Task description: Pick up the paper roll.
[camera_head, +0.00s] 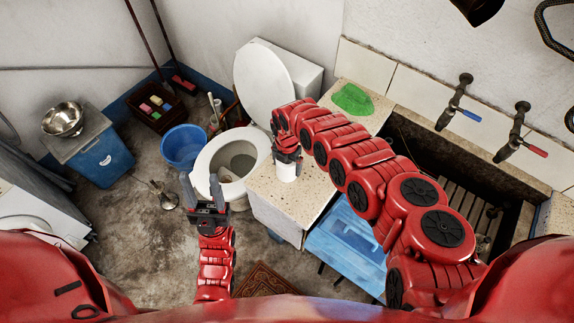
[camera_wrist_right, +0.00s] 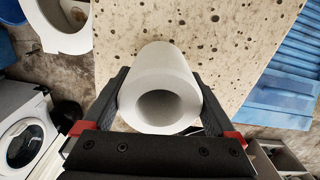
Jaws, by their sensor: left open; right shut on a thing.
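The paper roll (camera_head: 286,172) is a white hollow cylinder at the speckled stone counter (camera_head: 272,197) beside the toilet. In the right wrist view the roll (camera_wrist_right: 165,72) lies between both fingers, its open end facing the camera. My right gripper (camera_head: 287,155) is shut on it from above. It also shows in the right wrist view (camera_wrist_right: 160,110). I cannot tell whether the roll touches the counter. My left gripper (camera_head: 203,190) is open and empty, fingers apart, in front of the toilet.
A toilet (camera_head: 232,160) with its lid raised stands behind. A blue bucket (camera_head: 183,146), a brown crate (camera_head: 157,106) and a blue box (camera_head: 101,156) stand left. A green thing (camera_head: 353,99) lies by the sink (camera_head: 452,165). The floor at left front is mostly clear.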

